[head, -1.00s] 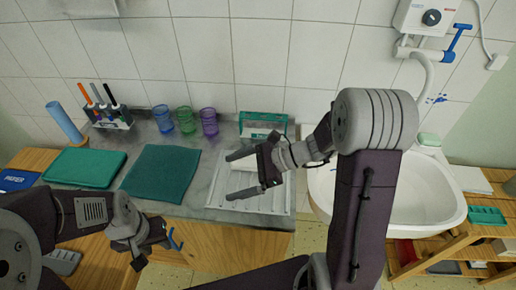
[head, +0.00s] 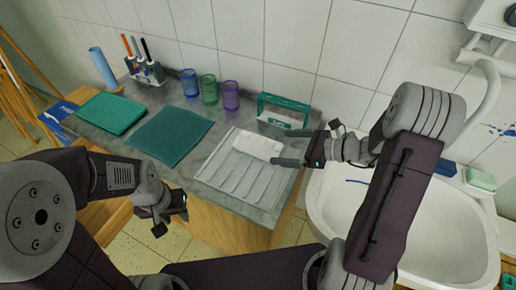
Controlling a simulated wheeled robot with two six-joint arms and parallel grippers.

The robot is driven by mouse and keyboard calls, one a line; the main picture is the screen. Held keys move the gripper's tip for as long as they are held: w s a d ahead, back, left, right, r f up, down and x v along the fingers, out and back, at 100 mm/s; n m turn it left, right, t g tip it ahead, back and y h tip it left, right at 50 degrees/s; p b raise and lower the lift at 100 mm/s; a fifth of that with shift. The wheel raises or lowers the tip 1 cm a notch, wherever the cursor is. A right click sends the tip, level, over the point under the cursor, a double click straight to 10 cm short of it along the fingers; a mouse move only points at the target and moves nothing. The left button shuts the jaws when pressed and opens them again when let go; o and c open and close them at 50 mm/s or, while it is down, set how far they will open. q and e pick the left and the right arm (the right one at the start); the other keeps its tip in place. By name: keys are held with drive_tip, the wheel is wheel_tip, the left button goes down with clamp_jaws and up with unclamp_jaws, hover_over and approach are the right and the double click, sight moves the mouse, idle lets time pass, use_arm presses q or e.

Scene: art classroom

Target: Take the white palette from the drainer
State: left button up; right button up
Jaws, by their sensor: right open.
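A white, flat, rounded block that looks like the palette (head: 257,146) lies at the back of the white ribbed drainer (head: 232,181) on the grey counter. My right gripper (head: 274,148) comes in from the right. Its two fingers are apart and point left, with the tips at the palette's right end. I cannot tell whether they touch it. My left gripper (head: 168,220) hangs low in front of the counter, away from the drainer. Its fingers are too small and dark to show whether they are apart.
A green rack (head: 283,112) stands just behind the drainer. Blue, green and purple cups (head: 208,90) stand to its left. A dark green mat (head: 168,136) and a green tray (head: 110,113) lie further left. A white sink (head: 402,225) is at the right.

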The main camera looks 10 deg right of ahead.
sight(262, 148)
drive_tip(key=shift+w+a+f, duration=0.15)
drive_tip(key=shift+f, duration=0.1)
drive_tip(key=shift+x, duration=1.25)
drive_tip(key=shift+w+a, duration=0.3)
drive_tip(key=shift+a, duration=0.05)
drive_tip(key=b+x, duration=0.1)
drive_tip(key=x, duration=0.4)
drive_tip(key=shift+a+r, duration=0.1)
drive_tip(key=shift+s, duration=0.1)
drive_tip(key=shift+c, duration=0.9)
drive_tip(key=c, duration=1.3)
drive_tip(key=shift+r, duration=0.55)
wheel_tip(262, 148, up, 3)
drive_tip(key=shift+r+p, duration=0.15)
drive_tip(key=shift+p, duration=0.5)
drive_tip(key=s+a+r+b, duration=0.2)
drive_tip(key=s+r, duration=0.4)
drive_tip(key=s, duration=0.5)
drive_tip(key=shift+s+r+b, duration=0.25)
drive_tip(key=shift+r+b, duration=0.1)
drive_tip(key=shift+b, duration=0.35)
